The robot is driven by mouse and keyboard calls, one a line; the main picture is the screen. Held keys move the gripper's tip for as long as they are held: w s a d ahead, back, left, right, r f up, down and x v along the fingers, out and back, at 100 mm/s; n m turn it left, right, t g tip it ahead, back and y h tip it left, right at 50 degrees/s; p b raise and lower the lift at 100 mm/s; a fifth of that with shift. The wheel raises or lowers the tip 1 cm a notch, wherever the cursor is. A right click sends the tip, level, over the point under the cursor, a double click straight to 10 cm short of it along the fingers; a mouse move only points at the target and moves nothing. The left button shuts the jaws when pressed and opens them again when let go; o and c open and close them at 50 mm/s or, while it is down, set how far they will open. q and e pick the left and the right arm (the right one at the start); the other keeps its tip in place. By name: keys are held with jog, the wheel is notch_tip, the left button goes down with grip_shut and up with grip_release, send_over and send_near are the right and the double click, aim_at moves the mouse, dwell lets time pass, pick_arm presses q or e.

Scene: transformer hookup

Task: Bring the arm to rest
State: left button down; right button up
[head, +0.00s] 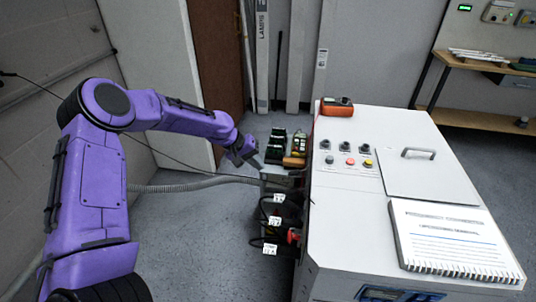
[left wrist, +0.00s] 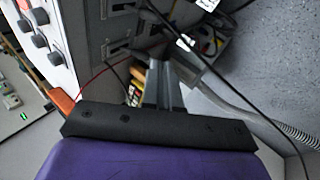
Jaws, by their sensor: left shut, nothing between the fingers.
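My purple left arm (head: 100,170) comes in from the left and bends over toward the white cabinet (head: 345,240). Its gripper (head: 254,160) is off the cabinet's left side, near the tools at its far end. The fingers are shut with nothing between them. In the left wrist view the closed dark fingers (left wrist: 165,72) point toward the cabinet's side panel and cables. Whether they touch anything there I cannot tell. My right gripper is not in view.
Black cables with white tags (head: 269,249) hang at the cabinet's left side. A grey corrugated hose (head: 190,184) runs to it. An orange meter (head: 336,106), a manual (head: 450,240) and a handled lid (head: 430,175) are on top.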

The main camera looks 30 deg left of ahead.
pick_arm(q)
jog(key=s+d+f+n+t+y, duration=0.2)
jog(key=s+d+f+n+y, duration=0.3)
jog(key=s+f, duration=0.5)
jog(key=s+d+f+m+g+y, duration=0.1)
jog(key=s+f, duration=0.2)
jog(key=s, duration=0.6)
jog(key=s+d+f+m+g+y, duration=0.1)
jog(key=s+f, duration=0.3)
jog(key=s, duration=0.5)
jog(key=s+d+f+m+g+y, duration=0.1)
jog(key=s+f+m, duration=0.2)
jog(key=s, duration=0.6)
jog(key=shift+d+f+g, duration=0.25)
jog(key=shift+g, duration=0.05)
jog(key=shift+s, duration=0.1)
